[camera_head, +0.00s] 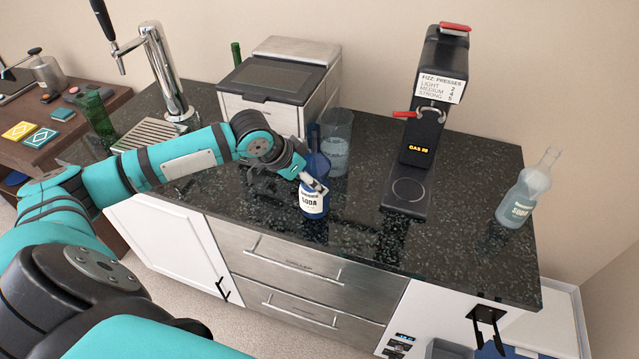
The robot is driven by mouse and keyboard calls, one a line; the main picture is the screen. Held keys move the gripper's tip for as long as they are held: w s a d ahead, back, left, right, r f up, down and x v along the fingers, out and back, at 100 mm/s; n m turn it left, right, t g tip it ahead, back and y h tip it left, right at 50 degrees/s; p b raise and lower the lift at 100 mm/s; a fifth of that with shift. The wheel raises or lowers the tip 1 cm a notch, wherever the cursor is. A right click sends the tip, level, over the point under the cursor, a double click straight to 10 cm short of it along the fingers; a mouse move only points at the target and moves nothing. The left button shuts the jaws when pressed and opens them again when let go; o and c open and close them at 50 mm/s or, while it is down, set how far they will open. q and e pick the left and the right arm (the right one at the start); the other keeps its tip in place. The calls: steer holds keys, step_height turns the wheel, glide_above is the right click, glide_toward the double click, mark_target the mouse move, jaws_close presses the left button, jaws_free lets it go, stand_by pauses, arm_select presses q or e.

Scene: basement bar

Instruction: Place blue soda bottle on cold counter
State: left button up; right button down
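The blue soda bottle (314,204), with a white SODA label, appears upright on the dark speckled countertop (360,235), near its front edge. My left gripper (314,183) reaches in from the left and overlaps the bottle's middle, its pale fingers against or just in front of the blue glass. The arm hides part of the bottle, and I cannot tell whether the fingers are closed on it. My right gripper is not in view. No surface is readably marked as the cold counter; steel drawers (300,262) with small lettering sit below the countertop.
A clear pitcher (336,150) stands close behind the bottle, before a boxy steel machine (280,85). A black soda dispenser (430,110) and a pale soda bottle (520,195) stand right. A tap (165,75) stands left. The front countertop between bottle and dispenser is clear.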

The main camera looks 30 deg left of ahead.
mark_target(309, 189)
arm_select(q)
steer(key=shift+w+a+f, duration=0.1)
steer(key=shift+f, duration=0.05)
step_height(309, 189, down, 3)
steer(key=shift+r+p, duration=0.15)
steer(key=shift+p, duration=0.65)
steer(key=shift+f, duration=0.2)
steer(key=o, duration=1.4)
steer(key=shift+f, duration=0.15)
steer(key=shift+c, duration=0.2)
steer(key=o, duration=0.4)
steer(key=shift+s, duration=0.2)
steer(key=b+v, duration=0.2)
steer(key=v, duration=1)
